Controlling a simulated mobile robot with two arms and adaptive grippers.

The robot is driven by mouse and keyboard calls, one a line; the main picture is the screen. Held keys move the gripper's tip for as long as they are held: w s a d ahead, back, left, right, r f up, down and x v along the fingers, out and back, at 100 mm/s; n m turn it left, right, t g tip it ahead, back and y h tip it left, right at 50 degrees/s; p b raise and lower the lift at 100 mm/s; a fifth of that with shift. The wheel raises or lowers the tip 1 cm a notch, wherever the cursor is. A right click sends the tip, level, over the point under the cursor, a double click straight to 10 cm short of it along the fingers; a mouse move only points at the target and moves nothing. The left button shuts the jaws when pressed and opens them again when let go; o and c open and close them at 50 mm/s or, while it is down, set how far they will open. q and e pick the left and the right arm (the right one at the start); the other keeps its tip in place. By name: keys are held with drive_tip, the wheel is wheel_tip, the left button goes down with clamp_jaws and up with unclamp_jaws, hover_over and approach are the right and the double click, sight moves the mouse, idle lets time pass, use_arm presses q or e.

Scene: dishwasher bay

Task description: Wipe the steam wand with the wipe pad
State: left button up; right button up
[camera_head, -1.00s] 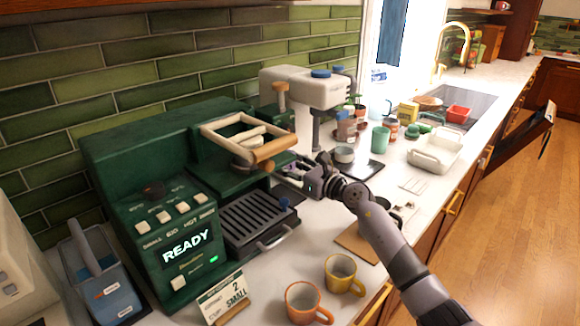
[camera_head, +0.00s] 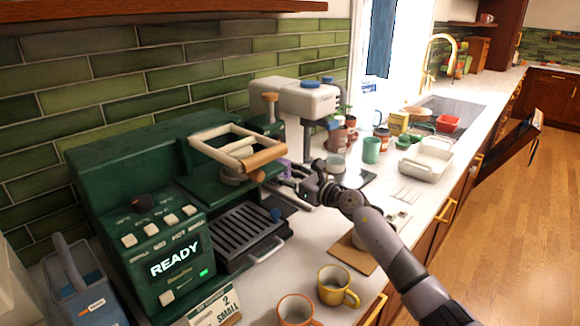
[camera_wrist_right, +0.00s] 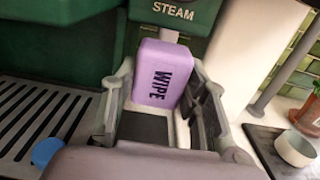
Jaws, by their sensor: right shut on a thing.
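The purple wipe pad (camera_wrist_right: 162,75), lettered WIPE, is upright between the fingers of my right gripper (camera_wrist_right: 160,112) in the right wrist view. The gripper is shut on it. In the head view my right gripper (camera_head: 284,184) is beside the front right of the green coffee machine (camera_head: 130,160), with a sliver of purple pad showing. The pad is just below the machine's STEAM label (camera_wrist_right: 174,11). A small pale piece shows above the pad; I cannot tell whether it is the steam wand. The wand is otherwise hidden, so contact is unclear. My left gripper is out of view.
The drip tray (camera_head: 240,235) and the wooden-handled portafilter (camera_head: 262,160) are left of my gripper. A grinder (camera_head: 300,97) stands behind. An orange cup (camera_head: 297,312) and a yellow cup (camera_head: 337,287) stand in front. A small bowl (camera_wrist_right: 297,148) is at right in the wrist view.

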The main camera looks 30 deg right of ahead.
drive_tip(key=shift+s+a+r+p, duration=0.1)
drive_tip(key=shift+a+p, duration=0.1)
drive_tip(key=shift+a, duration=0.2)
drive_tip(key=shift+s+a+r+p, duration=0.1)
drive_tip(key=shift+a+p, duration=0.05)
drive_tip(key=shift+a, duration=0.25)
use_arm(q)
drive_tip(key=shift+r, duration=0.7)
use_arm(e)
drive_tip(key=shift+a+f, duration=0.1)
drive_tip(key=shift+f, duration=0.05)
drive_tip(key=shift+s, duration=0.15)
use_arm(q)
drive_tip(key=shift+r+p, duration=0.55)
use_arm(e)
drive_tip(key=shift+v, duration=2.75)
drive_tip(key=shift+s, duration=0.1)
